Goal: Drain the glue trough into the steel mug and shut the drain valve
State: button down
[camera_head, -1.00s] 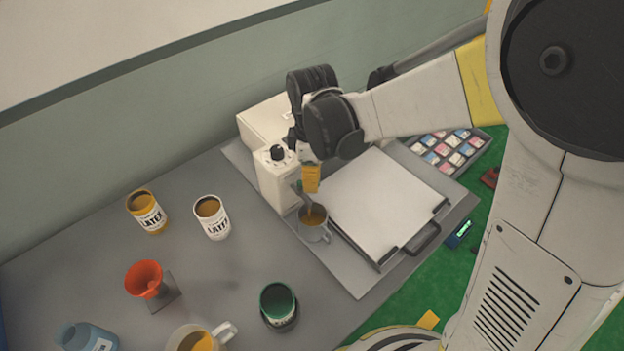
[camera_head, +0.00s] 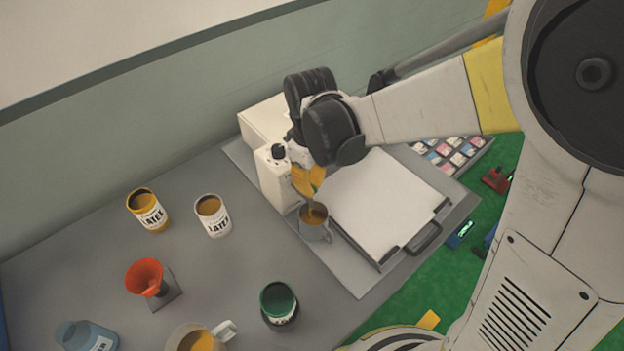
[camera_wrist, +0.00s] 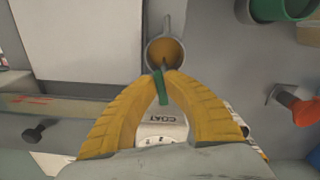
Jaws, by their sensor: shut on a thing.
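The steel mug (camera_head: 314,235) stands upright at the front of the white coating machine (camera_head: 276,182), with brown glue inside. A thin brown stream falls into the mug; it shows faintly in the wrist view too, where the mug (camera_wrist: 149,55) lies just beyond my fingertips. My gripper (camera_head: 306,184) has yellow fingers and is at the machine's front, above the mug. In the wrist view my gripper (camera_wrist: 164,80) is shut on a small green valve handle (camera_wrist: 161,90), with its tips near the mug's rim. The trough's inside is hidden from both views.
A white flat plate (camera_head: 385,205) lies right of the mug. A yellow-labelled can (camera_head: 148,218), a white LATEX can (camera_head: 213,225), an orange funnel (camera_head: 146,275), a green can (camera_head: 280,318) and a jug (camera_head: 222,333) stand on the table's left and front.

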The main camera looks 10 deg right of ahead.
jog(key=shift+s+a+m, duration=0.15)
jog(key=shift+m, duration=0.55)
jog(key=shift+s+a+m, duration=0.15)
jog(key=shift+m, duration=0.55)
jog(key=c, duration=1.5)
grip_release()
notch_tip(320, 180, up, 12)
